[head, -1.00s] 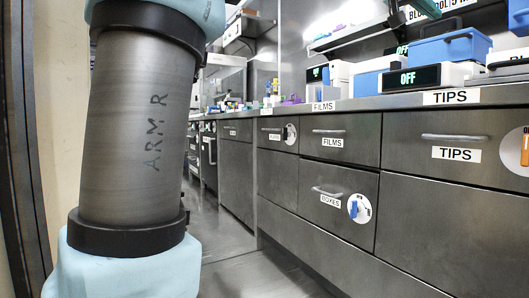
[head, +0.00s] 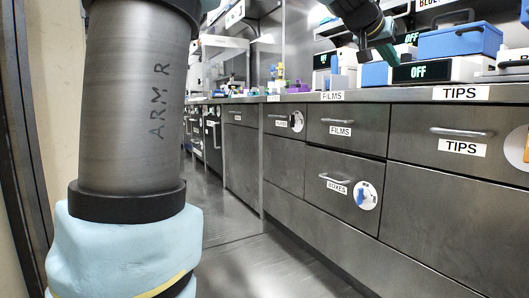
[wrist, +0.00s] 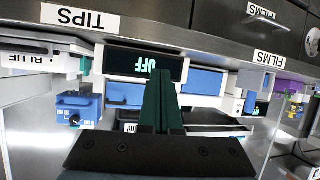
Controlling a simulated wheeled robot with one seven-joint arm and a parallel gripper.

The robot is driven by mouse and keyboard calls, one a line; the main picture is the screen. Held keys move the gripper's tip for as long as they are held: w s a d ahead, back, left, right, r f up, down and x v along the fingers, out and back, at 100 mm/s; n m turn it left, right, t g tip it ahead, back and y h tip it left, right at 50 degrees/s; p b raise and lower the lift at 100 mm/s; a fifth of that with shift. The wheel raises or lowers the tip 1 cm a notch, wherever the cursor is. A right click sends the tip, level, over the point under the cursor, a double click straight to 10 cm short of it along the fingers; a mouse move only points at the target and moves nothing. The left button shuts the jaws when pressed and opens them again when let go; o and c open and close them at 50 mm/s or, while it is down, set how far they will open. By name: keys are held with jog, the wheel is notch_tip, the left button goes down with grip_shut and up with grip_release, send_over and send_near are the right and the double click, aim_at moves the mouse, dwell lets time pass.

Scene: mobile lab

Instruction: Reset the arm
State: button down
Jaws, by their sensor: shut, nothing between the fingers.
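My gripper (head: 385,50) shows at the upper right of the head view, above the counter and in front of the device with the green OFF display. In the wrist view, its two dark green fingers (wrist: 160,105) are together, with nothing between them. That picture is upside down, and the fingers overlap the OFF display (wrist: 143,66). A large grey link of my arm marked ARM R fills the left of the head view.
The steel counter (head: 300,98) runs along the right, with drawers labelled FILMS (head: 340,131), TIPS (head: 461,148) and BOXES (head: 333,186) below. A blue box (head: 458,42) sits on the devices. The floor (head: 250,265) along the drawers is clear.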

jog(key=w+a+f+n+g+y+p, duration=0.2)
jog(key=a+f+n+y+p, duration=0.5)
jog(key=a+f, duration=1.15)
jog(key=s+a+f+n+g+y+p, duration=0.1)
jog(key=s+a+f+g+y+p, duration=0.1)
jog(key=s+a+f+p, duration=0.5)
jog(key=s+a+f+g+y+p, duration=0.1)
jog(key=s+a+f+g, duration=0.25)
jog(key=s+a, duration=0.75)
notch_tip(320, 180, up, 36)
jog(key=w+a+p, duration=0.1)
jog(key=p, duration=3.6)
jog(key=shift+w+r+t, duration=0.2)
jog(key=shift+r+t, duration=0.05)
jog(key=shift+t, duration=0.1)
